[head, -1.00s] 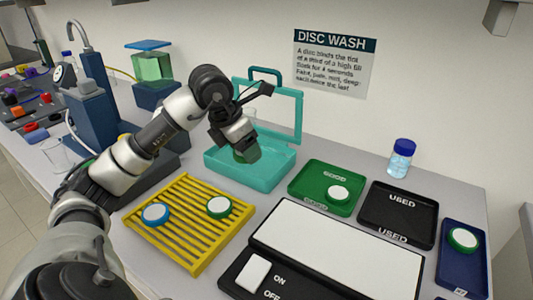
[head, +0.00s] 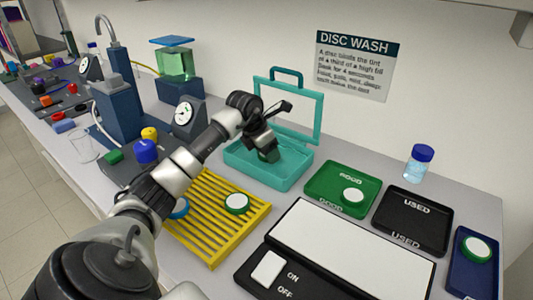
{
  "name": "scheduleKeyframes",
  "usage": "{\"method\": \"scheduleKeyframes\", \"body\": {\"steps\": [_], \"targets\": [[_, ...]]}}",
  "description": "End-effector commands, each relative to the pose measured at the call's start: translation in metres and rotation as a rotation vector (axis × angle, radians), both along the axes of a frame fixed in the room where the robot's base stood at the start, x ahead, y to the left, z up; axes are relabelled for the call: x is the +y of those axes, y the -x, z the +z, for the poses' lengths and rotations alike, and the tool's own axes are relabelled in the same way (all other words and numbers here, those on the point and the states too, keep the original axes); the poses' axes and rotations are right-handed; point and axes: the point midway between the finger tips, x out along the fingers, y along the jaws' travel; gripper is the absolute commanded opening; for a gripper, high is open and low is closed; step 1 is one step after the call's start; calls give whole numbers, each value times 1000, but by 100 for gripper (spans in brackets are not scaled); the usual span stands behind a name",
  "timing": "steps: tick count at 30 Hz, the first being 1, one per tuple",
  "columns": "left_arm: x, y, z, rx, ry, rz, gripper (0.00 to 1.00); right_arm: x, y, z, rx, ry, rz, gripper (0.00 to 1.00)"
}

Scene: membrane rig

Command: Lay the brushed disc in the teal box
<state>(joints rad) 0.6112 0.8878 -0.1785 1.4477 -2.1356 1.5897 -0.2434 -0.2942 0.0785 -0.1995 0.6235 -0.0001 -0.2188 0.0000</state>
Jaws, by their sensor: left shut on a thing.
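The teal box (head: 252,176) stands open at the back middle, its framed lid (head: 320,120) raised against the wall. My left gripper (head: 267,148) reaches over the box from the left, pointing down into it. It is shut on a disc with a green edge (head: 269,157), which shows only in part below the fingers. The disc is inside the box's outline; I cannot tell whether it touches the floor. Its face is hidden, so brushing cannot be seen. My right gripper is not in view.
A yellow rack (head: 222,245) holds a green-edged disc (head: 237,203) and a blue-edged disc (head: 181,208), partly behind my arm. The green tray (head: 325,180) and blue tray (head: 462,276) each hold a disc. The black USED tray (head: 400,222) is empty. A blue-capped jar (head: 420,165) stands behind.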

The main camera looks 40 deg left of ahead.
Motion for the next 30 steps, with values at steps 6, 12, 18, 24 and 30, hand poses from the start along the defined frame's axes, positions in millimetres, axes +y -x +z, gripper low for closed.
{"method": "scheduleKeyframes", "body": {"steps": [6,12,18,24,30], "targets": [[0,0,-16,-2,0,0,39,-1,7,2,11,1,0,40],[0,0,-18,-1,0,-1,39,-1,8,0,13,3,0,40],[0,0,-25,1,-1,-1,39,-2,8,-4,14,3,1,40],[-1,1,-32,8,0,-1,39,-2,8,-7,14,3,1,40],[-2,2,-35,16,2,-3,84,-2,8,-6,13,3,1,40]]}}
